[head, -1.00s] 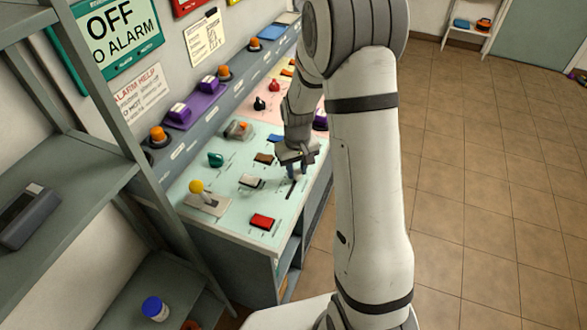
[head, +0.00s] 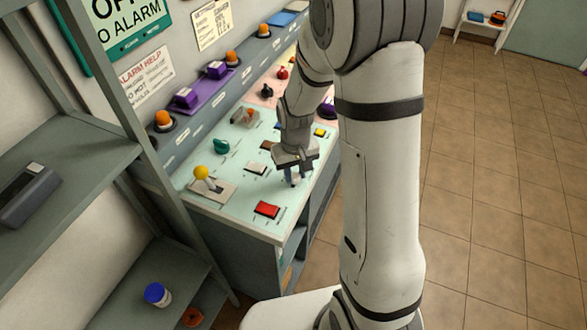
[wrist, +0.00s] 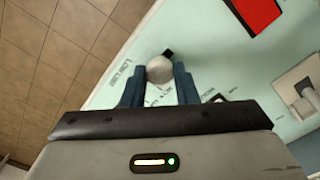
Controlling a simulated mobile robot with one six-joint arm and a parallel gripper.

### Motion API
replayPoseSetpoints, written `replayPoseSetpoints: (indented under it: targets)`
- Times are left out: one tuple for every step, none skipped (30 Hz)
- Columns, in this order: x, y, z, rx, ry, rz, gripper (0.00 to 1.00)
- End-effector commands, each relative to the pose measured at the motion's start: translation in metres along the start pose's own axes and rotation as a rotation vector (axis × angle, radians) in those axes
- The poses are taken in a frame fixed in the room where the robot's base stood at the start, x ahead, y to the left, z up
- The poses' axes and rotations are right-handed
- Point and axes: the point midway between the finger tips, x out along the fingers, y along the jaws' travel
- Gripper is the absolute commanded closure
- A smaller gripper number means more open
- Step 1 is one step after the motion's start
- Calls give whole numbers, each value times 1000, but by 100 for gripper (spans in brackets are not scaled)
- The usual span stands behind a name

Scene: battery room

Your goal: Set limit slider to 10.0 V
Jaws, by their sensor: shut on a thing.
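The limit slider's pale, round knob (wrist: 159,69) sits between the blue fingers of my gripper (wrist: 158,88) in the wrist view. The fingers are shut on it, one on each side. A short dark bit of the slot shows just beyond the knob, and the rest is hidden. Scale print lies beside it, too small and tilted to read as a value. In the head view my gripper (head: 291,182) points down at the pale green panel (head: 233,190), near its front edge, and the knob is hidden there.
A red switch (head: 267,210) lies close by, towards the panel's near end; it also shows in the wrist view (wrist: 255,12). A shelf rack (head: 70,185) stands at the left. Open floor lies to the right.

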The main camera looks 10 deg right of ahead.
Motion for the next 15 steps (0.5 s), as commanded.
replayPoseSetpoints:
  targets:
    - [0, -2, 2, 1, -8, -3, 100]
    - [1, -2, 2, 1, -9, -3, 100]
    - [1, -2, 3, 1, -9, -3, 100]
    - [1, -2, 3, 1, -9, -3, 72]
    - [1, -2, 3, 1, -9, -3, 69]
    - [1, -2, 3, 1, -9, -3, 66]
    - [1, -2, 3, 1, -9, -3, 64]
    - [1, -2, 2, 1, -9, -3, 61]
    - [1, -1, 2, 1, -8, -2, 58]
    - [1, -1, 2, 1, -8, -2, 55]
    - [1, -1, 2, 1, -8, -2, 53]
    - [1, -1, 2, 1, -7, -2, 51]
    - [1, -1, 2, 1, -7, -2, 51]
    - [1, -1, 2, 1, -7, -2, 51]
    - [1, -1, 2, 1, -7, -2, 51]
